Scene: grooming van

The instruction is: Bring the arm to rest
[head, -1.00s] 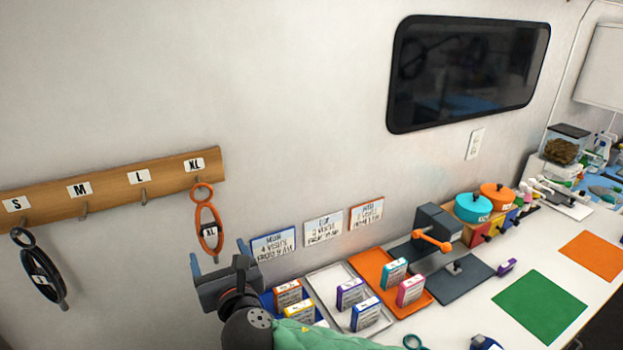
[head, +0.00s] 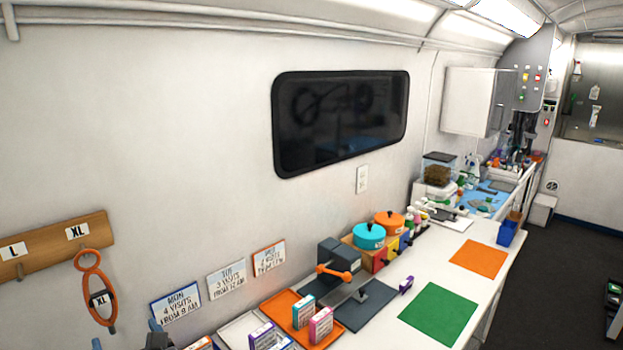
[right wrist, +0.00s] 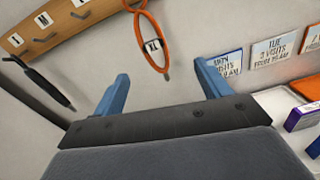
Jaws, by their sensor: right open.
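My right gripper (right wrist: 160,75) is open, with two blue fingers spread apart and nothing between them. In the head view only a little of it shows at the bottom left edge. An orange loop tagged XL (head: 97,295) hangs from the wooden peg rail (head: 60,245). In the right wrist view the loop (right wrist: 150,45) hangs against the wall beyond the fingers, apart from them. My left gripper is not in view.
Visit cards (head: 226,280) are on the wall above the counter. An orange tray (head: 283,304) holding small boxes, a grey device (head: 340,260) and two pots (head: 369,236) stand along the wall. A green mat (head: 438,313) and an orange mat (head: 478,258) lie bare.

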